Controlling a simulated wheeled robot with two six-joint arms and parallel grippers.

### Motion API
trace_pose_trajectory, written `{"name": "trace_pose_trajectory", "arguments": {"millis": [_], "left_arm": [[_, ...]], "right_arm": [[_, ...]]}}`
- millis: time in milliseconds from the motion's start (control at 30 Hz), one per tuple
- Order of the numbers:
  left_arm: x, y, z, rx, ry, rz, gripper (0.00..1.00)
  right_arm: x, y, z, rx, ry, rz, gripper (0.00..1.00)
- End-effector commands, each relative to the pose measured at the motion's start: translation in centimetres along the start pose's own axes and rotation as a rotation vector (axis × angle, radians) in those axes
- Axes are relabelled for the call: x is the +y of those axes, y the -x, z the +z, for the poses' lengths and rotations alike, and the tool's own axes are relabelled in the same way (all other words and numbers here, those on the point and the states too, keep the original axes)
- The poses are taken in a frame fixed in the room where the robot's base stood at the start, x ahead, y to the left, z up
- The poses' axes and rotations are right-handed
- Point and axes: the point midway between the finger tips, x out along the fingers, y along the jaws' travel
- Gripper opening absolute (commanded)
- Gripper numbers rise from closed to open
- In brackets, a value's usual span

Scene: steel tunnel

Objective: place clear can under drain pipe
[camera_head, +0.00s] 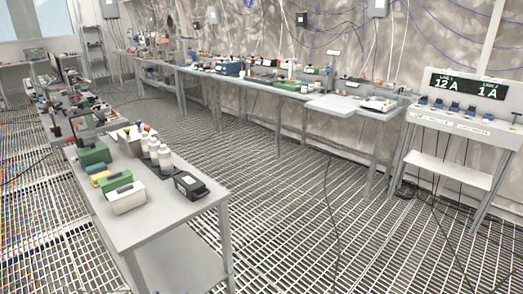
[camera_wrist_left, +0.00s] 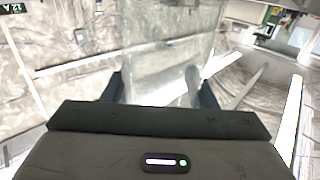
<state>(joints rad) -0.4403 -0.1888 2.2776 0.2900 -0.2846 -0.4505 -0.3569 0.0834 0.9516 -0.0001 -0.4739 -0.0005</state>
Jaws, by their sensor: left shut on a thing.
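The clear can (camera_wrist_left: 168,45) is a see-through, greyish vessel in the left wrist view. My left gripper (camera_wrist_left: 161,90) is shut on it, with one dark finger on each side. The can reaches from between the fingers to the top edge of that view, so its far end is cut off. I cannot tell whether anything is in it. Neither gripper shows in the head view, and my right gripper is in no view. I cannot pick out a drain pipe in either view.
A grey workbench (camera_head: 150,208) with bottles (camera_head: 160,152) and boxes stands at the near left. A long bench (camera_head: 260,83) lines the back wall. A stand with a lit display (camera_head: 467,87) is at the right. The grated floor (camera_head: 285,180) between them is mostly open, with a loose dark cable (camera_head: 330,200).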

Motion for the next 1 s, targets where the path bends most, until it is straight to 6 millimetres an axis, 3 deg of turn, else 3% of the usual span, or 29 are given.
{"name": "trace_pose_trajectory", "arguments": {"millis": [333,467,567,733,1000], "left_arm": [[0.0,0.0,0.0,0.001,0.0,0.0,0.25],[-0.1,-1.1,0.3,0.003,-0.001,0.007,0.25],[-0.4,-3.1,0.8,0.005,-0.005,0.013,0.25],[-2.1,-8.4,1.4,0.007,-0.009,-0.014,0.25],[-8.1,-16.5,-1.0,0.008,-0.007,-0.184,0.25]], "right_arm": [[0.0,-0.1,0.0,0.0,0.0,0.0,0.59],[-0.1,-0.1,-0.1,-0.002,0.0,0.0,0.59],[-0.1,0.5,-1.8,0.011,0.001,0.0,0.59],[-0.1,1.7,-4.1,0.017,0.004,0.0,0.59],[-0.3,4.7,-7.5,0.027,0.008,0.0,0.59]]}}
